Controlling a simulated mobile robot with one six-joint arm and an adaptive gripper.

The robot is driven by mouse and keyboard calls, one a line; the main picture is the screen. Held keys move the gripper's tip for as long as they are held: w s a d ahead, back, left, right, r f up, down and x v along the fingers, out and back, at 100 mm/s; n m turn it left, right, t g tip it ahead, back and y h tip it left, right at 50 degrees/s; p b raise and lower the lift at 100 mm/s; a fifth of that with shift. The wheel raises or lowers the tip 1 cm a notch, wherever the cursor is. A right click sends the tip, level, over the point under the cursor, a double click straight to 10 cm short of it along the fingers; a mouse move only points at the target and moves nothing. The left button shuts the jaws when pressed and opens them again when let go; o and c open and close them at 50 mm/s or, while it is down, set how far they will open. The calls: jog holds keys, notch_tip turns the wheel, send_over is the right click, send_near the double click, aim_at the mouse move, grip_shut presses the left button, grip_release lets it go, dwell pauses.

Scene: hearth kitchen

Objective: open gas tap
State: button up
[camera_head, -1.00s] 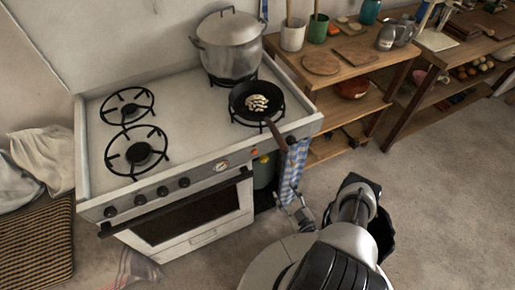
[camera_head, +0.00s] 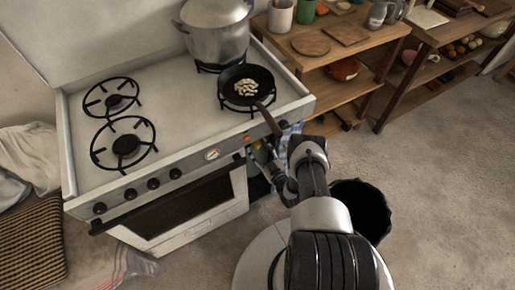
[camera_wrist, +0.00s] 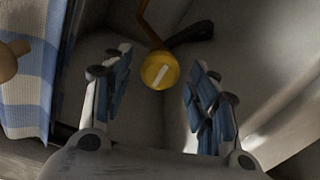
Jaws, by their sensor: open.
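The gas tap (camera_wrist: 159,70) shows in the wrist view as a round yellow knob with a pale slanted bar across its face. My gripper (camera_wrist: 157,92) is open, with one blue-padded finger on each side of the knob and a gap to each. How far the fingertips are from the tap in depth I cannot tell. In the head view my gripper (camera_head: 258,168) reaches in beside the right side of the stove, low under the pan handle.
A blue-checked cloth (camera_wrist: 30,75) hangs left of the fingers. An orange-brown pipe (camera_wrist: 150,28) and a dark bar (camera_wrist: 190,31) lie just above the tap. The stove (camera_head: 185,105) carries a pan (camera_head: 245,78) whose handle sticks out over my arm. Shelves (camera_head: 345,90) stand to the right.

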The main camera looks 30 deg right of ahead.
jog(key=shift+w, duration=1)
jog(key=c, duration=1.1)
